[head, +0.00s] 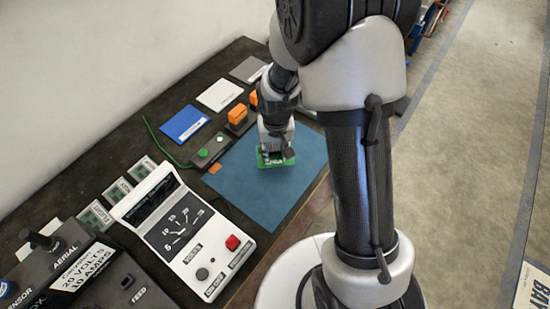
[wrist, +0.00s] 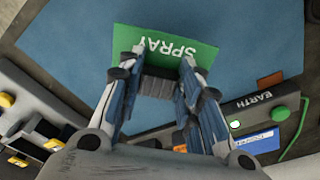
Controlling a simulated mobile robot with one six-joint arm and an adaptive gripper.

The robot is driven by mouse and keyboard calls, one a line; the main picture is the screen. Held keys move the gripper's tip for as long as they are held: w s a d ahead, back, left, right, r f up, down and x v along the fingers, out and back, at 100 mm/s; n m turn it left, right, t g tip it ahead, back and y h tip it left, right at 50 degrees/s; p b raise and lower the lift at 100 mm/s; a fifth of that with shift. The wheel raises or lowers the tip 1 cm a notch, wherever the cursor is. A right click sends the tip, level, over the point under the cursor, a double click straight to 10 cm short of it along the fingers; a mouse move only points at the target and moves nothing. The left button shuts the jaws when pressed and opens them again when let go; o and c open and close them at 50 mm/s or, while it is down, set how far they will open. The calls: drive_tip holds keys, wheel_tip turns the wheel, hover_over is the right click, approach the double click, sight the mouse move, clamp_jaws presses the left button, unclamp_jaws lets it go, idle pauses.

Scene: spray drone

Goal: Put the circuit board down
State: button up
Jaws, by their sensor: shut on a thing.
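The green circuit board (wrist: 190,48), marked "SPRAY", is between the fingers of my gripper (wrist: 157,62) in the wrist view, with a dark ribbed block in the middle of it. My gripper (head: 275,152) is shut on this block. In the head view the board (head: 265,161) shows as a small green patch under my gripper, over the blue mat (head: 262,205). I cannot tell whether the board touches the mat. The mat also shows in the wrist view (wrist: 60,38). My fingers hide part of the board.
A white meter box (head: 175,230) with a red button stands left of the mat. A bar marked "EARTH" (wrist: 265,112) with a green wire lies along the mat's far edge. Orange blocks (head: 237,114) and a blue card (head: 185,123) lie behind. The mat's front part is clear.

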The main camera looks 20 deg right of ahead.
sight(275, 156)
drive_tip(key=shift+f+b, duration=0.6)
drive_tip(key=shift+f, duration=1.5)
drive_tip(key=shift+f, duration=0.15)
drive_tip(key=o, duration=1.1)
